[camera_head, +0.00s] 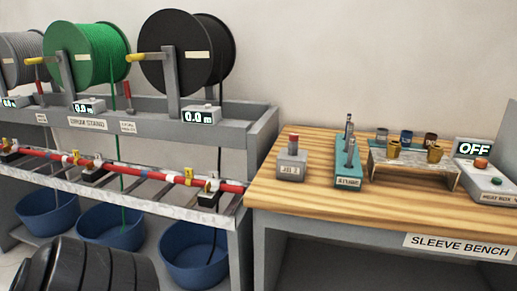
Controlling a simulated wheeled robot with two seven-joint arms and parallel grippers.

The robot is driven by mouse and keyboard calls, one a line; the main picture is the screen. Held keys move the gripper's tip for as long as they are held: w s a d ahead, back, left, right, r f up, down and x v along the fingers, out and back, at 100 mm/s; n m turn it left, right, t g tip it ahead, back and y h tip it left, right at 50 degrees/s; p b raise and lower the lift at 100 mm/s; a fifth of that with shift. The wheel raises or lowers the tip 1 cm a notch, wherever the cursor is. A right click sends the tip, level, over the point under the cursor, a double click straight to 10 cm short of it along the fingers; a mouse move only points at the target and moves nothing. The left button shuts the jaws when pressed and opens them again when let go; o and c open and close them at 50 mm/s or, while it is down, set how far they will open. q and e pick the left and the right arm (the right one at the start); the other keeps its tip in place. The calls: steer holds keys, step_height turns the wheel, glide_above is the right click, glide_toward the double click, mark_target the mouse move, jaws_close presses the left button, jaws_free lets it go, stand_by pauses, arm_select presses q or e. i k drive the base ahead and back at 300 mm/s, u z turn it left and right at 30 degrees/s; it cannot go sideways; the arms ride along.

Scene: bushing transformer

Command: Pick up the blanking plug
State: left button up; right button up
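I cannot tell any object for certain as the blanking plug. On the wooden sleeve bench (310,211), a grey block (291,165) has an upright red-topped piece (294,142). To its right a teal stand (348,170) holds several upright grey pins. Further right a small raised rack (413,165) carries two brass-coloured cups (393,149). Several small dark or grey cups (406,137) stand behind it.
A heat box (490,182) reading OFF sits at the bench's right end. On the left, a drum stand (88,123) bears green and black cable drums above a red rail (130,169) and blue tubs (195,257).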

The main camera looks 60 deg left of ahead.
mark_target(293, 137)
steer(key=k, duration=0.7)
steer(key=u, duration=1.9)
steer(key=i, duration=0.45)
steer(key=u, duration=0.05)
